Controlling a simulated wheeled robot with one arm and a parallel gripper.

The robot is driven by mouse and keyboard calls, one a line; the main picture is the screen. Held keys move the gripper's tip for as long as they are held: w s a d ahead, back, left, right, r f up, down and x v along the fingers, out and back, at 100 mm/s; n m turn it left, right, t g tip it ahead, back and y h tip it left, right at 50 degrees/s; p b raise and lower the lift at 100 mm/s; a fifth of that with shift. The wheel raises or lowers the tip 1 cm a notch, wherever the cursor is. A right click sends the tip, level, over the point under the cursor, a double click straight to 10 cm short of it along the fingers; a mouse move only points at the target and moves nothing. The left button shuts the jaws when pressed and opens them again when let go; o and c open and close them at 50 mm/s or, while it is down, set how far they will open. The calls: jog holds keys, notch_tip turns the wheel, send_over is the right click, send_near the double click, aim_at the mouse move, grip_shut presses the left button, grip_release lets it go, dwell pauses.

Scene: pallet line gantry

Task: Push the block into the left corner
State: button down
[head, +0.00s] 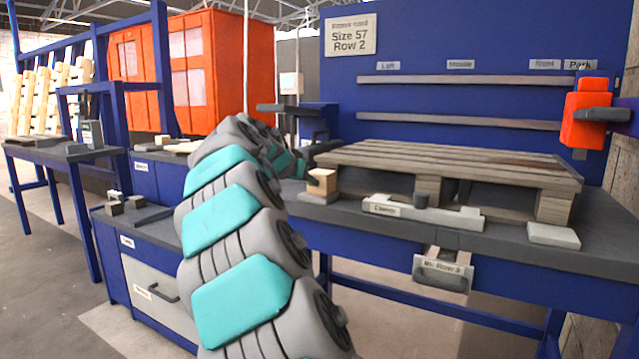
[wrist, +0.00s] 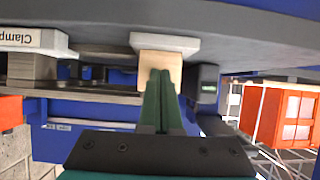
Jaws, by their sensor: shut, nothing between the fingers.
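A pale wooden block (head: 322,181) stands on a small grey pad at the front left of the blue workbench, beside the left end of the wooden pallet (head: 450,160). In the wrist view, which is upside down, the block (wrist: 174,68) is straight ahead, next to the light pad (wrist: 165,43). My gripper (wrist: 160,73) is shut and empty, its green fingers pointing at the block and hiding part of its face. I cannot tell whether the fingertips touch it. In the head view my arm hides part of the left of the bench.
A light "Clamp" bar (head: 425,211) lies along the bench's front edge, right of the block. A pale plate (head: 553,235) lies at the front right. An orange tool (head: 586,112) hangs at the right. A dark box (wrist: 205,83) stands beside the block.

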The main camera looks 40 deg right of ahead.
aim_at(316, 174)
jog(key=shift+w+d+p, duration=0.2)
jog(key=shift+w+d, duration=0.15)
jog(key=shift+d, duration=0.5)
jog(key=shift+w+d+p, duration=0.25)
jog(key=shift+w+d, duration=0.1)
jog(key=shift+d, duration=0.5)
jog(key=shift+w+d+p, duration=0.2)
jog(key=shift+w+d, duration=0.15)
jog(key=shift+d, duration=0.5)
jog(key=shift+a, duration=0.1)
jog(key=shift+s+a+f+b, duration=0.1)
jog(key=shift+s+a+b, duration=0.15)
jog(key=shift+a+b, duration=0.35)
jog(key=shift+s+a+f+b, duration=0.1)
jog(key=shift+s+a+b, duration=0.2)
jog(key=shift+a, duration=0.4)
jog(key=a, duration=0.1)
jog(key=s+a+b, duration=0.1)
jog(key=shift+s+a+r, duration=0.1)
jog(key=shift+a+r, duration=0.05)
jog(key=shift+a, duration=0.25)
jog(key=shift+r, duration=0.15)
jog(key=s+a+r+p, duration=0.1)
jog(key=a+r+p, duration=0.2)
jog(key=r, duration=0.6)
jog(key=shift+s+a+r+p, duration=0.25)
jog(key=shift+a+r+p, duration=0.1)
jog(key=shift+p, duration=0.2)
jog(key=shift+s, duration=0.1)
